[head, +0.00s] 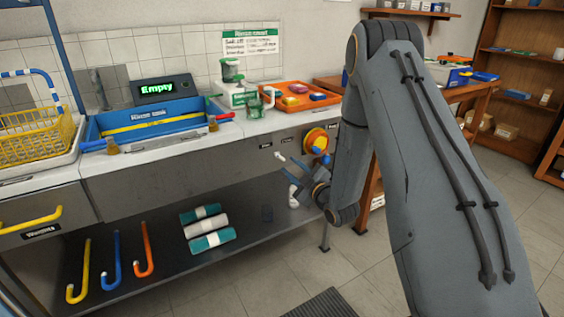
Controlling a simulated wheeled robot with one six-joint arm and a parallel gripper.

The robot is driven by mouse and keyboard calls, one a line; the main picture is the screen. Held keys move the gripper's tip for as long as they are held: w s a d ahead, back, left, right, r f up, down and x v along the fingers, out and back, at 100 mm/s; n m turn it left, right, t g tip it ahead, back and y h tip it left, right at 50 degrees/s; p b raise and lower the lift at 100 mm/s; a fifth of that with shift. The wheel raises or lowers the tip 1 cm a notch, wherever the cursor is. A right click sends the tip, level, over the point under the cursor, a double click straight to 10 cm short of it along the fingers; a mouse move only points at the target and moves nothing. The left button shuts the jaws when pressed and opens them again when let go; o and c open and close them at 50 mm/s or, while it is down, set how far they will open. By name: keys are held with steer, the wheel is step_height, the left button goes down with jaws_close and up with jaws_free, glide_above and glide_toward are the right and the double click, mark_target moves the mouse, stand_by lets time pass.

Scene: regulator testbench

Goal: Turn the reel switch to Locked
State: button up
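A round red-orange and yellow knob (316,141) is on the grey front panel of the bench, right of centre in the head view. I take it to be the reel switch. Small dark labels sit on the panel beside it, too small to read, so its setting cannot be told. A small blue part shows just below the knob, close to my wrist. My gripper (286,175) is in front of the panel, below and left of the knob and apart from it. Its two pale fingertips are spread, with nothing visible between them.
A blue basin (148,121), a display reading "Empty" (158,89) and an orange tray (312,103) are on the bench. Rolled towels (207,226) and coloured hooked handles (143,250) are on the lower shelf. My arm hides part of the right side.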

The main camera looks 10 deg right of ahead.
mark_target(280, 158)
steer(key=x, duration=0.6)
steer(key=shift+w+a, duration=0.1)
steer(key=shift+w, duration=0.25)
steer(key=shift+c, duration=0.4)
jaws_close()
